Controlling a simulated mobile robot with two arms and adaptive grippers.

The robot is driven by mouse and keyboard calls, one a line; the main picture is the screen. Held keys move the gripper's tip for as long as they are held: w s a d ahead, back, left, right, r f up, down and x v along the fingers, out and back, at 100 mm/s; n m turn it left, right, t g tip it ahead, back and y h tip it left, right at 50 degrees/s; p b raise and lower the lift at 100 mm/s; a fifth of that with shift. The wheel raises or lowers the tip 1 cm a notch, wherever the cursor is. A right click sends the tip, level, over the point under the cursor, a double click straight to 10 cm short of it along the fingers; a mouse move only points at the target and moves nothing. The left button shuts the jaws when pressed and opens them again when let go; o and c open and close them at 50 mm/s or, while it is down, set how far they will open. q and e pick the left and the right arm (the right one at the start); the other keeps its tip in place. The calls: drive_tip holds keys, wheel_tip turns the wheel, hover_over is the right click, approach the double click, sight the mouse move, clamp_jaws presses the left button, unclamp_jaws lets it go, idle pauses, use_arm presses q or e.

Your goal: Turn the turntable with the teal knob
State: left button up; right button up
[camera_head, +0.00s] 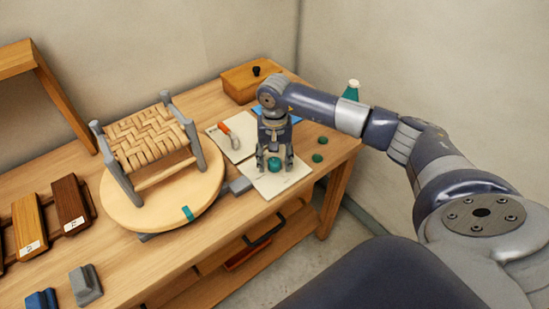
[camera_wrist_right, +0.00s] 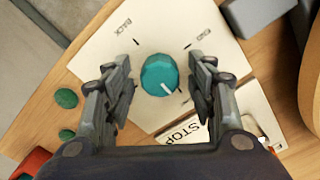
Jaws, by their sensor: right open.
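The teal knob (camera_head: 274,163) stands on a pale marked plate (camera_head: 278,184) on the bench. My right gripper (camera_head: 274,164) is open around the knob, with a gap on each side in the wrist view (camera_wrist_right: 160,90). My left gripper is not in view.
An orange-handled tool (camera_head: 226,131) lies on a paper left of my gripper. A wooden box (camera_head: 250,82), a teal bottle (camera_head: 352,90) and green discs (camera_head: 319,149) are nearby. Wood samples (camera_head: 70,198) and grey and blue blocks (camera_head: 85,285) are at left. A drawer handle (camera_head: 264,235) juts out below.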

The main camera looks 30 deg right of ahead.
drive_tip(key=c, duration=1)
drive_tip(key=shift+c, duration=0.2)
